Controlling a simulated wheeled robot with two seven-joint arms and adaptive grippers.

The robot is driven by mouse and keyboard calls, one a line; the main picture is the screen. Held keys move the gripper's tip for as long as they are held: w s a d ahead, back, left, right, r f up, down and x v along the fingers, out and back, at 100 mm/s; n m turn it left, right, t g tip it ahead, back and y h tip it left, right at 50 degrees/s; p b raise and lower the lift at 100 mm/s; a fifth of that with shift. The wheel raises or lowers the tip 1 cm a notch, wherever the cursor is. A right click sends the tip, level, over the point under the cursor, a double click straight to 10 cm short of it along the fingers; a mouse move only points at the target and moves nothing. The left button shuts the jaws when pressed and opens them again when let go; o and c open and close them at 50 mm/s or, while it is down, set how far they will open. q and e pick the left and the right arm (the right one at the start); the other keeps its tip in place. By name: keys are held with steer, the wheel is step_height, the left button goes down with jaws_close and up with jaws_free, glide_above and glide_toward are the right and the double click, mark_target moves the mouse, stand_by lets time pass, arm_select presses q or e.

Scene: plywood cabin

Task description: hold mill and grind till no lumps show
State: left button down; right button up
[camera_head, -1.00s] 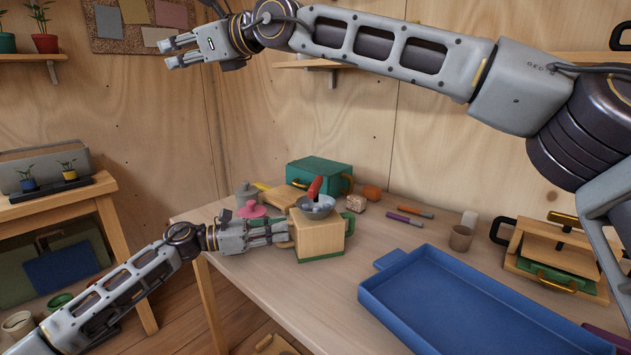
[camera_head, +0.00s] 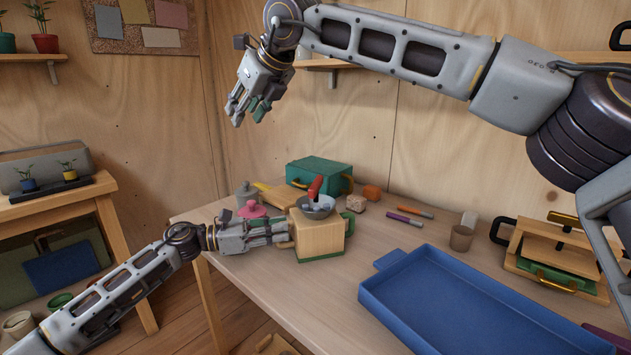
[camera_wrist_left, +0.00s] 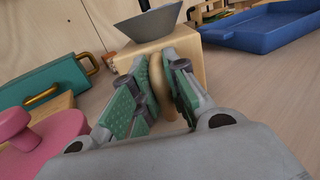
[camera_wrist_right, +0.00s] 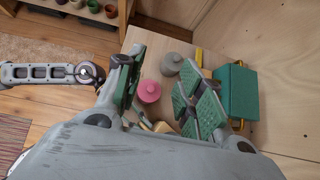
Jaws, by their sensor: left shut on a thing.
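The mill (camera_head: 320,238) is a wooden block on a green base, standing on the table. A grey bowl (camera_head: 318,211) with a red-knobbed crank (camera_head: 314,187) sits on top, and greyish lumps show in the bowl. My left gripper (camera_head: 288,233) is shut on the mill's rounded wooden handle, which shows between the fingers in the left wrist view (camera_wrist_left: 156,77). The bowl's inside is hidden there. My right gripper (camera_head: 245,112) is open and empty, high above the table and up left of the mill. The right wrist view shows its fingers (camera_wrist_right: 167,62) wide apart.
A pink lidded pot (camera_head: 251,209) and a grey pot (camera_head: 246,192) stand left of the mill. A teal box (camera_head: 319,174) is behind it. A blue tray (camera_head: 380,293) lies to the right. Markers (camera_head: 403,218) and a cup (camera_head: 461,238) are beyond the tray.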

steer(key=s+d+f+m+g+h, duration=0.1)
steer(key=d+f+m+h, duration=0.35)
steer(key=d, duration=0.25)
steer(key=m+g+h, duration=0.2)
steer(key=m+h, duration=0.1)
steer(key=m, duration=0.4)
glide_toward(316, 182)
step_height(316, 182, up, 2)
steer(key=shift+s+a+r+m, duration=0.2)
steer(key=shift+s+a+m, duration=0.1)
steer(key=shift+m, duration=0.05)
steer(key=shift+x, duration=6.05)
steer(key=shift+d, duration=0.15)
jaws_close()
